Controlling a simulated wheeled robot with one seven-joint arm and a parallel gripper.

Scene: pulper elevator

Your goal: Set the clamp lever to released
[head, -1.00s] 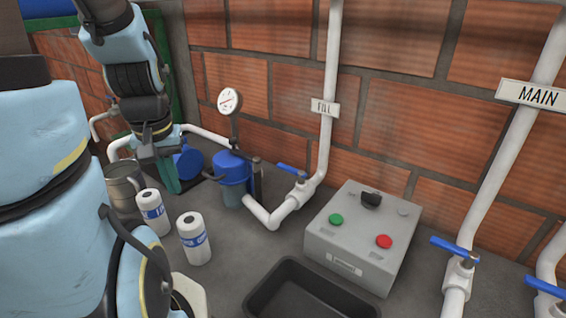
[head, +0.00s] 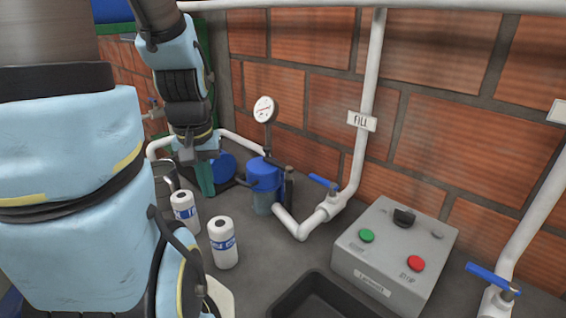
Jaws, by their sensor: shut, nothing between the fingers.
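No clamp lever can be made out for certain. A blue-topped filter housing (head: 266,174) stands at the wall pipe, with a dark upright part (head: 289,187) close at its right that may be a lever. My gripper (head: 204,182) points down at the left, in front of the blue pump (head: 222,167) and left of the filter housing. It is shut and empty, apart from the housing. Its fingertips are small and partly lost against the dark green things behind.
Two white bottles (head: 224,243) stand in front of the housing. A FILL pipe with a blue valve handle (head: 323,181), a grey control box (head: 350,258) and a black tray (head: 290,303) lie to the right. A pressure gauge (head: 264,109) rises behind the housing.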

